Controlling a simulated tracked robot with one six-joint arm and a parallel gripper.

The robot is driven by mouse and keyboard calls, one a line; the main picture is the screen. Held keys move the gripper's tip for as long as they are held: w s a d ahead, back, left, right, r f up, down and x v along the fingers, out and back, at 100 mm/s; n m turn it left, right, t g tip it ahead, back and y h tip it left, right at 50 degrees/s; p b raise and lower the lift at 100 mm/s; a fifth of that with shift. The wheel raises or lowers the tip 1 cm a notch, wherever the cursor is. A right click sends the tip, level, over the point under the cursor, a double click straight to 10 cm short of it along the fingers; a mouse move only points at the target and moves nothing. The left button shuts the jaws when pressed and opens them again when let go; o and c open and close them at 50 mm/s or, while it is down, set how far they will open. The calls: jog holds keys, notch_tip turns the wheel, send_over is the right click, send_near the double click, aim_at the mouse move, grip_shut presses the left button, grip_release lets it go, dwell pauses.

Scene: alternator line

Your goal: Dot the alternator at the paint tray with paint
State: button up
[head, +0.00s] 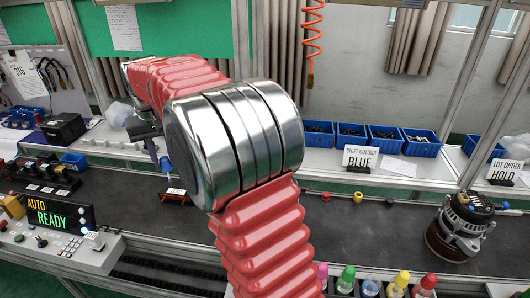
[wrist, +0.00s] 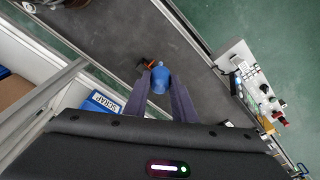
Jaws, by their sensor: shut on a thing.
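The alternator (head: 460,226), silver-grey with a dark base, stands upright on the dark belt at the right of the head view. My gripper (wrist: 158,84) has its two long fingers close together on a rounded blue object (wrist: 160,76), perhaps a paint bottle; its lower part is hidden. Several paint bottles with coloured tops, including a green one (head: 346,279) and a yellow one (head: 399,282), stand at the near edge. No paint dot can be made out on the alternator.
A sign (head: 360,158) reads "SHIFT COLOUR BLUE"; another (head: 502,171) reads "LOT ORDER HOLD". Blue bins (head: 386,139) line the back shelf. A control panel (head: 60,225) showing "AUTO READY" stands at left. A SCRAP sign (wrist: 101,102) shows in the wrist view. The belt between arm and alternator is mostly clear.

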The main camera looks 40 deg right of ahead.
jog(key=s+d+r, duration=0.2)
jog(key=s+d, duration=0.8)
jog(key=s+d+r, duration=0.2)
jog(key=s+d, duration=0.8)
jog(key=s, duration=0.1)
jog(key=shift+a, duration=0.1)
jog(key=shift+f, duration=0.1)
jog(key=shift+f, duration=1.9)
jog(key=shift+f, duration=0.45)
jog(key=shift+r, duration=0.1)
dwell(0.3)
